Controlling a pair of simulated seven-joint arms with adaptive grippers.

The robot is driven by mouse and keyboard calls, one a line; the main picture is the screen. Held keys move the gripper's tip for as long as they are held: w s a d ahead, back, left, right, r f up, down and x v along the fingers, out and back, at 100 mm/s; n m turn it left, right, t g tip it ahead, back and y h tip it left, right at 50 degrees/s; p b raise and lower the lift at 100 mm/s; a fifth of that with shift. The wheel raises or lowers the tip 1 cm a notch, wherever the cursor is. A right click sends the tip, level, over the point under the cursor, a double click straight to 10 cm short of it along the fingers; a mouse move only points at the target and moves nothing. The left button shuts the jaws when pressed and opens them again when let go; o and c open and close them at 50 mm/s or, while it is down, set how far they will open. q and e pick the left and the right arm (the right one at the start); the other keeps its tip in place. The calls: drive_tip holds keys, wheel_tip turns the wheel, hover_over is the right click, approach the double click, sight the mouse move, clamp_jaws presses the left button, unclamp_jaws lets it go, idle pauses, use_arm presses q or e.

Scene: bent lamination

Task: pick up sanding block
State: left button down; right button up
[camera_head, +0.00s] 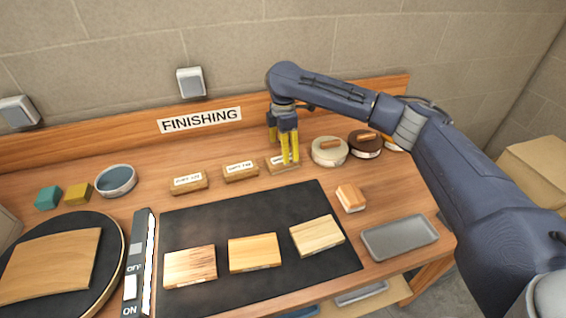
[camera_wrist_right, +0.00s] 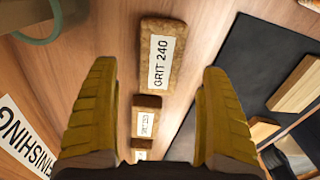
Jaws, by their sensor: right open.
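Three tan sanding blocks with white labels stand in a row behind the black mat: a left one (camera_head: 188,183), a middle one (camera_head: 240,172) and a right one (camera_head: 274,166). In the right wrist view the nearest block (camera_wrist_right: 163,55) reads GRIT 240; it matches the right one, and the other two appear smaller below it. My right gripper (camera_head: 289,160), with yellow fingers, is at the right block and partly covers it in the head view. In the wrist view its fingers are apart on either side of that block, with gaps visible. My left gripper is not in view.
The black mat (camera_head: 200,222) holds three wooden pieces. A small wood-and-white block (camera_head: 350,198) and a grey tray (camera_head: 400,238) are at the right. A disc with a bent board is at left.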

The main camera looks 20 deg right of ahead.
drive_tip(key=shift+f, duration=2.95)
drive_tip(key=c, duration=1.3)
